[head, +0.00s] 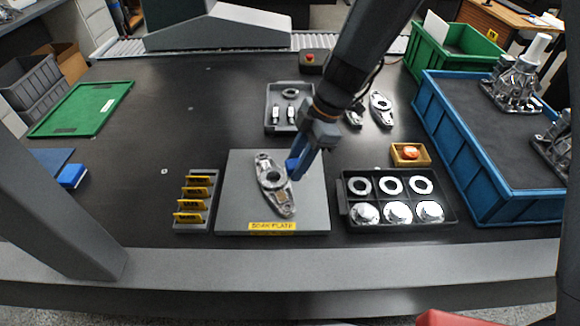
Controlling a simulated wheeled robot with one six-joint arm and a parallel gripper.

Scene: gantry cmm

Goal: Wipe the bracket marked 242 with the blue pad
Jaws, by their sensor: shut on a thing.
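A silver bracket (262,165) with a round central hole lies on the grey plate (312,205) in the middle of the bench. A small tan patch shows at its near end. I cannot read a number on it. My gripper (302,155) is shut on a bright blue piece, which looks like the blue pad (293,166). It is at the bracket's right side; I cannot tell whether the pad touches it. Two more silver parts, a bracket (380,106) and a partly hidden one (354,118), lie behind my gripper to the right.
Another blue block (72,175) is at the left. A rack of yellow tags (194,205) stands left of the plate. A black tray (395,205) of rings and domes and a blue crate (470,190) are at right.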

